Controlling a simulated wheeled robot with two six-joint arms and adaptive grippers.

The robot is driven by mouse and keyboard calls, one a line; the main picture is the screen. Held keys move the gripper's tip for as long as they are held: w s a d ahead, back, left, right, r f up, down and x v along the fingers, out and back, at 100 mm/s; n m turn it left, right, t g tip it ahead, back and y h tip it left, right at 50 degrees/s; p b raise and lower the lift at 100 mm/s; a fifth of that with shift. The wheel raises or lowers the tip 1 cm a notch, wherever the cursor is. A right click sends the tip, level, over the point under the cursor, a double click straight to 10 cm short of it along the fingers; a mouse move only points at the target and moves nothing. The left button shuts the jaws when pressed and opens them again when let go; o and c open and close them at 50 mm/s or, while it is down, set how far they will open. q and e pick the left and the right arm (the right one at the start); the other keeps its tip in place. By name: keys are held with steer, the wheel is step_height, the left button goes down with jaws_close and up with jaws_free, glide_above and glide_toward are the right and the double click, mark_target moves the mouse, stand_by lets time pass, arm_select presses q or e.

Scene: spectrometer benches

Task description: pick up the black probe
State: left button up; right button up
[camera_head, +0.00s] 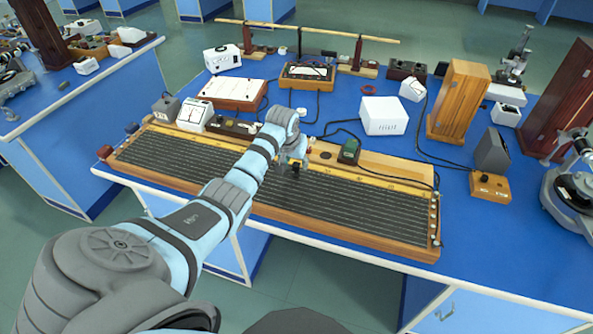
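A long wooden board (414,250) with dark strips and a yellow scale lies across the front of the blue bench. My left arm reaches over it from the lower left. My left gripper (293,168) points down at the board's middle, near its back edge. Small black and yellow parts show at its tip; I cannot tell whether these are the fingers or the black probe. A small black block with a greenish top (349,151) stands at the board's back edge, right of the gripper and apart from it. My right gripper is not in view.
A white box (384,116), a wooden-framed meter (306,76) and a white-topped case (234,92) stand behind the board. Tall wooden boxes (458,102) stand at the right. Black cables run across the bench. Bare blue bench shows right of the board.

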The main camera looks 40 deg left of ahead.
mark_target(296, 165)
arm_select(q)
steer(key=b+x, duration=0.1)
steer(key=x, duration=0.2)
steer(key=shift+s+d, duration=0.1)
steer(key=shift+s, duration=0.05)
jaws_close()
